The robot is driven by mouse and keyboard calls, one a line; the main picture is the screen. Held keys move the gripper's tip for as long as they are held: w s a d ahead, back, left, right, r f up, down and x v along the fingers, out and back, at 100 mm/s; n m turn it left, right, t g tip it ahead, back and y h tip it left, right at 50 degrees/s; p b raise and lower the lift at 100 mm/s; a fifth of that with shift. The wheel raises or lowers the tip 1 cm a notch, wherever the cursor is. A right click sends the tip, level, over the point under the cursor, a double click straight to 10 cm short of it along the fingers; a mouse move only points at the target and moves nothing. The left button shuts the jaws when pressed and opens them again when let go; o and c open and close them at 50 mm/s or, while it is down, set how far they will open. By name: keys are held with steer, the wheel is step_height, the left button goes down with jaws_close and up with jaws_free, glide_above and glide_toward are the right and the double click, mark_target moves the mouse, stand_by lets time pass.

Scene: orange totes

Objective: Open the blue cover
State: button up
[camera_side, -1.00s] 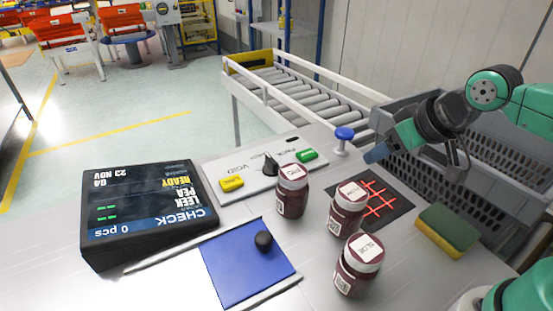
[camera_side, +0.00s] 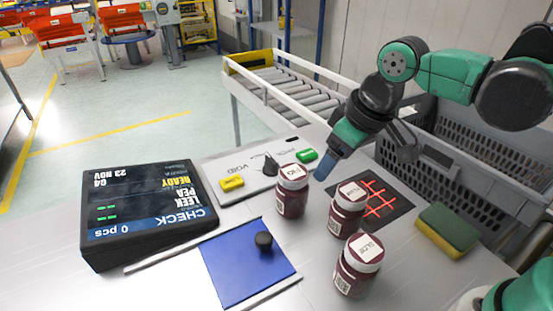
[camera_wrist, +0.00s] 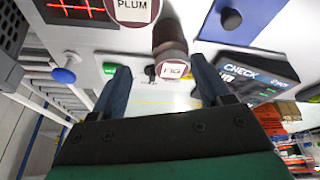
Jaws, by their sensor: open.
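The blue cover (camera_side: 238,268) is a flat blue panel with a round black knob (camera_side: 263,240) on it, lying between two pale rails at the front of the table. In the wrist view the blue cover (camera_wrist: 254,14) is at the top right, with its black knob (camera_wrist: 231,19). My gripper (camera_side: 322,174) is above the table behind the jars, to the right of and apart from the cover. In the wrist view my gripper (camera_wrist: 158,85) has its two blue fingers spread with nothing held between them.
Three dark red jars (camera_side: 291,192) (camera_side: 346,209) (camera_side: 357,266) stand right of the cover. A black display (camera_side: 148,212) stands left.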

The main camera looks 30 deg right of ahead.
mark_target(263, 237)
steer(key=a+f+n+g, duration=0.1)
steer(key=a+f, duration=0.1)
steer(key=a, duration=0.2)
steer(key=a+f+n+g, duration=0.1)
steer(key=a+n, duration=0.1)
steer(key=a, duration=0.1)
steer(key=w+a+f+n+g+h, duration=0.1)
steer(key=a+f+n, duration=0.1)
steer(key=a, duration=0.2)
steer(key=shift+a+f+g, duration=0.3)
steer(key=shift+f+g, duration=0.05)
steer(key=shift+g, duration=0.05)
steer(key=shift+a+f, duration=0.15)
steer(key=shift+f, duration=2.7)
jaws_close()
